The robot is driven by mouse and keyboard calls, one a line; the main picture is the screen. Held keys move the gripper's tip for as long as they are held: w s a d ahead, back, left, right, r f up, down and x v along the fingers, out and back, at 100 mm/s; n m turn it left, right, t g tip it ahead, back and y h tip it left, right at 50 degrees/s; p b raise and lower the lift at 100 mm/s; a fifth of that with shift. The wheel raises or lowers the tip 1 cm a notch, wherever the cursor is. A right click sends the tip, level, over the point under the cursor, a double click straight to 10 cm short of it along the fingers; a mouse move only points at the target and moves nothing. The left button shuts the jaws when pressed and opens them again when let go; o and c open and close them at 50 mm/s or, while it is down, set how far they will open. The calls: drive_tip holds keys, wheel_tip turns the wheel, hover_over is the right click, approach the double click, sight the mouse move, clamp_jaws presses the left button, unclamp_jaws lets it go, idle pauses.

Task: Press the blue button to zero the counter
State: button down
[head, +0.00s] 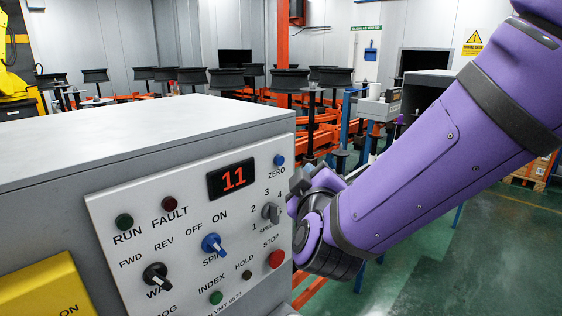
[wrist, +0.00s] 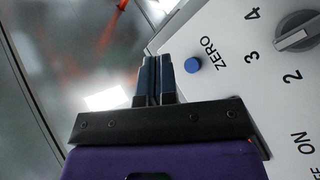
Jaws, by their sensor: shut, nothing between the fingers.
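The blue button (head: 279,160) sits at the upper right of the control panel, above the word ZERO. It also shows in the wrist view (wrist: 192,65), just right of my fingertips. The counter (head: 232,179) is a dark display above the panel's middle and reads a red 11. My gripper (wrist: 154,60) is shut and empty, its two blue-grey fingers side by side. In the wrist view the fingertips appear close beside the button; whether they touch it I cannot tell.
The panel (head: 140,270) is on a grey cabinet. A speed knob (head: 271,213), a red stop button (head: 276,259), a blue spindle knob (head: 213,244) and a black knob (head: 156,275) are nearby. An orange conveyor frame (head: 300,120) stands behind.

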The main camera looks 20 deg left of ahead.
drive_tip(key=shift+w+a, duration=0.4)
drive_tip(key=shift+a, duration=0.5)
drive_tip(key=shift+w+a, duration=0.35)
drive_tip(key=shift+a, duration=0.5)
drive_tip(key=shift+a, duration=0.15)
idle(0.7)
drive_tip(key=shift+w+a, duration=0.15)
drive_tip(key=shift+a, duration=0.1)
drive_tip(key=shift+w+a, duration=0.2)
drive_tip(key=shift+a, duration=0.2)
idle(0.8)
idle(0.4)
drive_tip(key=shift+s+d, duration=0.35)
drive_tip(key=shift+d, duration=0.45)
drive_tip(key=shift+s+d, duration=0.3)
drive_tip(key=shift+d, duration=0.45)
drive_tip(key=shift+s+d, duration=0.35)
drive_tip(key=shift+d, duration=0.45)
drive_tip(key=shift+s+d, duration=0.3)
drive_tip(key=shift+d, duration=0.45)
